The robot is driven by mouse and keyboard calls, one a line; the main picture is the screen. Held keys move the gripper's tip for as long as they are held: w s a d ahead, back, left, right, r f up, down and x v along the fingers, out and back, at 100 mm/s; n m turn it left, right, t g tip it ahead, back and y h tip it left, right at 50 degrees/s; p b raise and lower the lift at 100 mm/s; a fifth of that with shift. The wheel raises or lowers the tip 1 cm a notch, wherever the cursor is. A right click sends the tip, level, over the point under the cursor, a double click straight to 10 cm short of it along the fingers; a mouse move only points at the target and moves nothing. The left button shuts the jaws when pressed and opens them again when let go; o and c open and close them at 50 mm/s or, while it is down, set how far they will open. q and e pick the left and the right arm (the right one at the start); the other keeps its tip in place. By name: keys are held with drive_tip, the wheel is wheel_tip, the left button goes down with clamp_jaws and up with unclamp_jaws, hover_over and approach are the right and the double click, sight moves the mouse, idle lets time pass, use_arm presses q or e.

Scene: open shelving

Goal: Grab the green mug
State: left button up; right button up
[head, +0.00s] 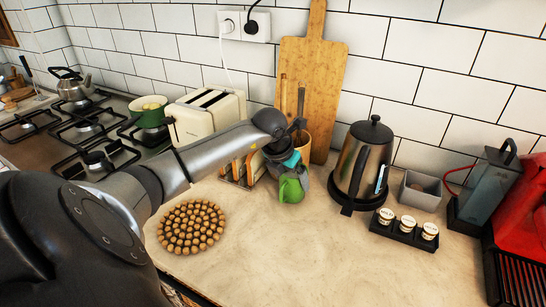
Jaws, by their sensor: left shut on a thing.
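The green mug (292,188) is on the pale counter's back middle, partly covered by my left gripper. My left arm reaches across from the left, and my left gripper (288,167) points down at the mug from above and behind. The gripper is shut on the mug. Its fingertips are small and partly hidden, and I cannot tell whether the mug's base touches the counter. My right gripper is not in view.
A kettle (361,165) stands close right of the mug. A toaster (207,111), a toast rack (239,178) and a utensil holder (302,143) are close by. A round trivet (191,226) lies at front left. Three small jars (407,224) sit right. The front counter is clear.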

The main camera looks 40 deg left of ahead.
use_arm(q)
drive_tip(key=shift+r, duration=0.1)
drive_tip(key=c, duration=0.9)
drive_tip(key=shift+w+r, duration=0.1)
drive_tip(key=shift+c, duration=0.2)
